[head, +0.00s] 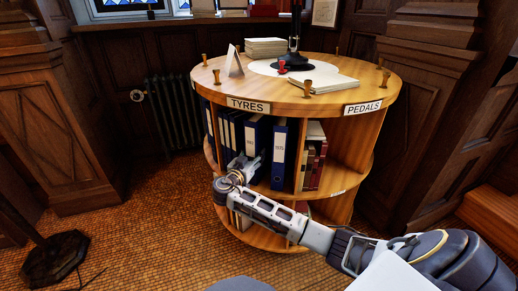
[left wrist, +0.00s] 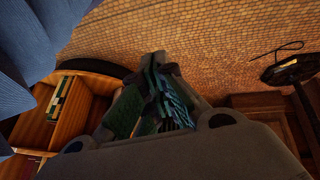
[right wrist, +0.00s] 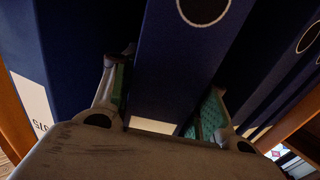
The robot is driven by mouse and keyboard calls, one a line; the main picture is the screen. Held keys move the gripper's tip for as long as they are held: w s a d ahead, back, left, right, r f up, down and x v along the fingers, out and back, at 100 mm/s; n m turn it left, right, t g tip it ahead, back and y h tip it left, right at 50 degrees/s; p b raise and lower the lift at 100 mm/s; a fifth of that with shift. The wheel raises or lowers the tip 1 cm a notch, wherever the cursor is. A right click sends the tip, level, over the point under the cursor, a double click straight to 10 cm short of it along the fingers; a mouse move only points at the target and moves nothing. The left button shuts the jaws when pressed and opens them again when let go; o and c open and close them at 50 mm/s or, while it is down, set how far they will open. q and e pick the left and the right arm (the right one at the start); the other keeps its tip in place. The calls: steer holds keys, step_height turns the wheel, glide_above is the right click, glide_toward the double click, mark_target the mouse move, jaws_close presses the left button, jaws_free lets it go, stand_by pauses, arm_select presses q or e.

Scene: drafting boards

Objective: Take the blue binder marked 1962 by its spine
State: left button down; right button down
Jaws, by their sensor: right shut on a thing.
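Several blue binders stand upright on the upper shelf of a round wooden bookcase (head: 335,195), under the TYRES sign (head: 248,105). My right gripper (head: 246,164) is at the spine of one blue binder (head: 254,133). In the right wrist view the fingers of the right gripper (right wrist: 172,75) lie on either side of this blue binder (right wrist: 185,50) and are shut on it. Only the edge of its white label shows there; I cannot read its number. Another blue binder (head: 279,140) stands to its right. My left gripper (left wrist: 162,70) is shut and empty above the tiled floor.
Red and brown books (head: 317,160) stand right of the binders. On the bookcase top are a paper stack (head: 264,46), a folded white card (head: 233,62), a black lamp base (head: 293,64) and wooden pegs. A radiator (head: 174,110) stands behind.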

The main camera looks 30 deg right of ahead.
steer(key=shift+r, duration=0.15)
